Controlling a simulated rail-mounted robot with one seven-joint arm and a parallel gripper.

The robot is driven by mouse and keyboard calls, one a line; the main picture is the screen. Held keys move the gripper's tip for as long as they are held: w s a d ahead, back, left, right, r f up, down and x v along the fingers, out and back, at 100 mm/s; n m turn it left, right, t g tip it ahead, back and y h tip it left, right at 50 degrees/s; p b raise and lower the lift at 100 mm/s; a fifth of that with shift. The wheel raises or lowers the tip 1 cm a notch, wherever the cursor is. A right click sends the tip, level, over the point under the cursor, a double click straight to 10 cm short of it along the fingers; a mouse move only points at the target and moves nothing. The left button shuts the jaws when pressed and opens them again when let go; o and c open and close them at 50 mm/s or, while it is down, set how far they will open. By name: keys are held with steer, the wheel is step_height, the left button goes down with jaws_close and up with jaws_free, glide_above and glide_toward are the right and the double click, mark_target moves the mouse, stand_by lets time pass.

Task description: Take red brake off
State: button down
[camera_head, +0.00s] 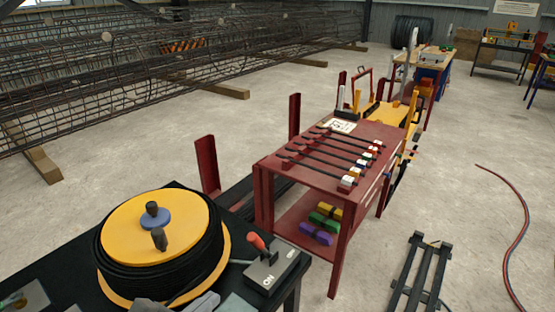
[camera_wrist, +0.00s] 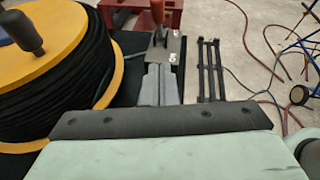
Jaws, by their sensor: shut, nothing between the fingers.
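The brake is a lever with a red handle (camera_head: 256,241) on a grey box (camera_head: 276,268) marked "ON", at the edge of a black table beside the cable reel. In the wrist view the red handle (camera_wrist: 157,12) stands up at the top, with the box (camera_wrist: 177,48) below it. My gripper (camera_wrist: 160,72) is shut and empty, with its grey fingers pointing toward the box and lever. Its fingertips overlap the near part of the box in this view; I cannot tell whether they touch it. In the head view my gripper shows only partly at the bottom edge.
The reel (camera_head: 160,245) of black cable with a yellow top and dark knobs stands close left of the lever. A red table (camera_head: 330,160) with rods and coloured blocks stands behind. A black rack (camera_head: 420,275) and a hose (camera_head: 510,215) lie on the floor to the right.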

glide_toward(261, 247)
step_height(261, 247, down, 4)
steer(key=w, duration=0.2)
steer(key=w+r, duration=0.1)
steer(key=w+d, duration=0.1)
steer(key=w, duration=0.1)
steer(key=shift+r, duration=0.35)
steer(key=shift+r+p, duration=0.1)
steer(key=shift+p, duration=0.2)
